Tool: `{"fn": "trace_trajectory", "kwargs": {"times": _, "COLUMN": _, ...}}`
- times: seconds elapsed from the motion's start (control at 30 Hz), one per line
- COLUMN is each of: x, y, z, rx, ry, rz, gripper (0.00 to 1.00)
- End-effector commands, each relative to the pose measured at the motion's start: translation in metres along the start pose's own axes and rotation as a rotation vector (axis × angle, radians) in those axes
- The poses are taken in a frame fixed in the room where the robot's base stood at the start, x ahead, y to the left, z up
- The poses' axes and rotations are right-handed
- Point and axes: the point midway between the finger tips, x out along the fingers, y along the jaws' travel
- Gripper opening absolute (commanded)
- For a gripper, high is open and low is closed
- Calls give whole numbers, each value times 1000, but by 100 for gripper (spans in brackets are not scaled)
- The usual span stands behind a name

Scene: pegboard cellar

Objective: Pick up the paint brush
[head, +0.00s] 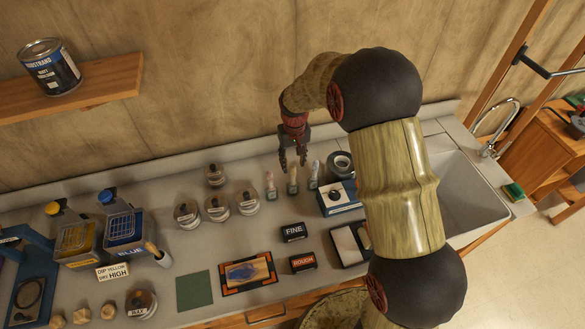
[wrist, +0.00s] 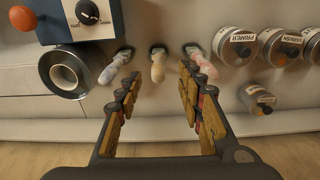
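Which one is the paint brush I cannot tell. My gripper (head: 292,163) is just above and behind the middle one, pointing down. In the wrist view its fingers (wrist: 160,92) are apart and empty, with the cream handle ahead between them.
Lidded jars (head: 218,207) stand left of the tools. FINE (head: 293,232) and ROUGH (head: 302,262) blocks lie in front. A sink (head: 470,195) is further right; the wall is close behind.

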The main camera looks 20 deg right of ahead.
Motion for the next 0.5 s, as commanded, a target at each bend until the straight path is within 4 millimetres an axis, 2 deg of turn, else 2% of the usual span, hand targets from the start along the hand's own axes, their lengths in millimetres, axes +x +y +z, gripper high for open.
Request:
{"fn": "trace_trajectory", "kwargs": {"times": 0.2, "x": 29, "y": 0, "z": -10, "rx": 0, "ry": -46, "rz": 0, "gripper": 38}}
{"fn": "trace_trajectory", "kwargs": {"times": 0.5, "x": 58, "y": 0, "z": -10, "rx": 0, "ry": -55, "rz": 0, "gripper": 38}}
